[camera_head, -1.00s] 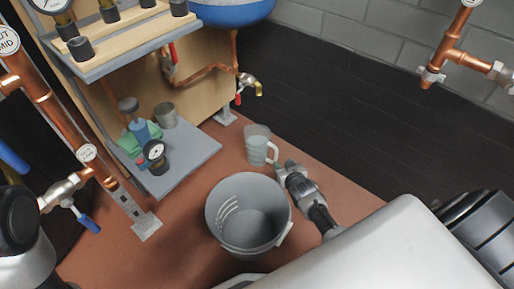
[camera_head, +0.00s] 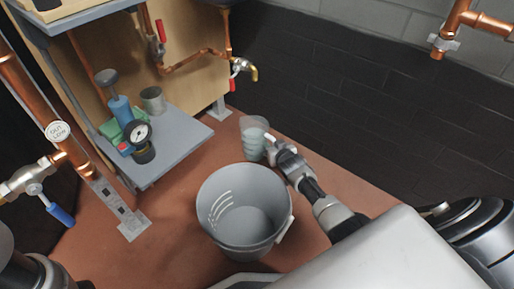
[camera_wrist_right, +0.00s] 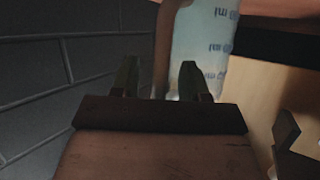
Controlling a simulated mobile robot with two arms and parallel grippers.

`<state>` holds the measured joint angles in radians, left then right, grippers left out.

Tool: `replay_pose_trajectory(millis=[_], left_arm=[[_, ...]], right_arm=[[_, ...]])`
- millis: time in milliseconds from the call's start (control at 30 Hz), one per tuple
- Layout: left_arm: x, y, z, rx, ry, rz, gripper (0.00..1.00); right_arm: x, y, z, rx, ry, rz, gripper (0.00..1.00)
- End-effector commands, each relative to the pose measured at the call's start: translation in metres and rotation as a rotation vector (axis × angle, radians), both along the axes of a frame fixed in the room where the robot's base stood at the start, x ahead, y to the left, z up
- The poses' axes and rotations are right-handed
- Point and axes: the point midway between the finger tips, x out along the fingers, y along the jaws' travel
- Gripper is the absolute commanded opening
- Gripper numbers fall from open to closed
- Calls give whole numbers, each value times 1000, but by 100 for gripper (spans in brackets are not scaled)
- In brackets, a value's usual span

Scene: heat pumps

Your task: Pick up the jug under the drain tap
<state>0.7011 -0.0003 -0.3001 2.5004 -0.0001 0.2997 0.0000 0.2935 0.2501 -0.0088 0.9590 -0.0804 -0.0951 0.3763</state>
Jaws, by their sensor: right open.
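The jug (camera_head: 253,140) is a clear, bluish measuring jug on the red-brown floor, below the drain tap (camera_head: 243,68) with its red lever. My right gripper (camera_head: 272,147) reaches in from the lower right and is at the jug's handle side. In the right wrist view, the two open fingers (camera_wrist_right: 160,80) point at the jug (camera_wrist_right: 205,45), whose printed marks show. The handle (camera_wrist_right: 168,35) appears as a strip between the fingertips; whether they touch it I cannot tell. My left gripper is out of the frames.
A grey bucket (camera_head: 245,212) stands on the floor just in front of the jug, close to my right arm. A grey shelf (camera_head: 175,158) with a gauge and a blue pump-like item stands left. A copper pipe (camera_head: 35,105) rises at far left. A dark brick wall (camera_head: 370,110) closes the back right.

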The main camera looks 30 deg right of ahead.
Motion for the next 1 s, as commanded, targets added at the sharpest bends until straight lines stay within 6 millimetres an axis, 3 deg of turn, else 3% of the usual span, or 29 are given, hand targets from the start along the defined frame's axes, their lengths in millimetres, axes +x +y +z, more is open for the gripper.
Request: replay_pose_trajectory(millis=[267,567,1000], left_arm=[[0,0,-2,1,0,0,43],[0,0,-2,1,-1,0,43],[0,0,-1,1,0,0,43]], right_arm=[[2,0,-1,0,1,0,45],[2,0,-1,0,1,0,0],[4,0,3,1,-8,1,0]])
